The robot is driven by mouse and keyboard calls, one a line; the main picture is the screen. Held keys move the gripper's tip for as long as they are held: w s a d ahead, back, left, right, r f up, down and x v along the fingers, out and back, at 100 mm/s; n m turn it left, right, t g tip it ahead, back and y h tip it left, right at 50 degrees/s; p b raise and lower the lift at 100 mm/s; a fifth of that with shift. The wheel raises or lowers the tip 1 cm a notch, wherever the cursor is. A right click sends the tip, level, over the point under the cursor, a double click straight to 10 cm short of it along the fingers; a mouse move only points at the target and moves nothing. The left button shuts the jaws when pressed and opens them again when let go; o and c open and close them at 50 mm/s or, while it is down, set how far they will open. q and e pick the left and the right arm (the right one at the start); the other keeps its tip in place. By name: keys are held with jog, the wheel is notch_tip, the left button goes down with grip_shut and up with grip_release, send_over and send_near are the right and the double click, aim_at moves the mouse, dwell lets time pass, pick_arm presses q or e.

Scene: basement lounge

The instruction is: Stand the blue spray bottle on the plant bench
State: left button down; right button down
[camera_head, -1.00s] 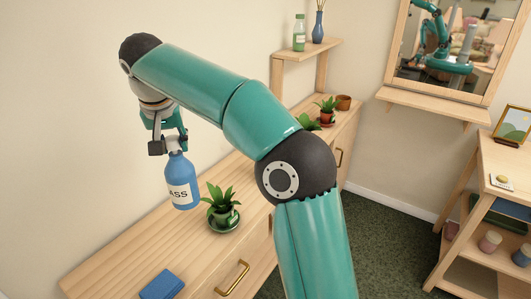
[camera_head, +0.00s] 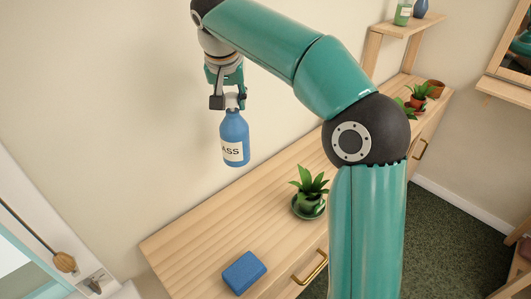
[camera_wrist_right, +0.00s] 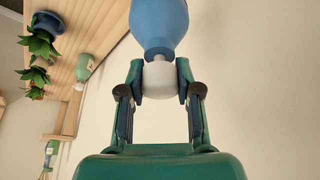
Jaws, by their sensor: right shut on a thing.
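The blue spray bottle (camera_head: 233,130) has a white label and hangs upright from my right gripper (camera_head: 230,101), above the back left part of the wooden plant bench (camera_head: 190,237). The bottle's bottom appears clear of the bench top. My left gripper is in neither view.
A potted plant (camera_head: 309,187) on a green saucer stands on the bench. A blue block or sponge (camera_head: 244,272) lies near its front edge. More pots (camera_head: 420,93) stand at the far end, below a small shelf (camera_head: 400,24).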

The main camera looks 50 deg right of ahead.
aim_at(234, 148)
notch_tip(234, 148, down, 15)
jog(key=shift+d+r+b, duration=0.1)
jog(key=shift+b, duration=0.85)
notch_tip(234, 148, down, 5)
jog(key=shift+r, duration=0.15)
jog(key=c, duration=0.8)
grip_release()
jog(key=shift+s, duration=0.1)
jog(key=v, duration=1.2)
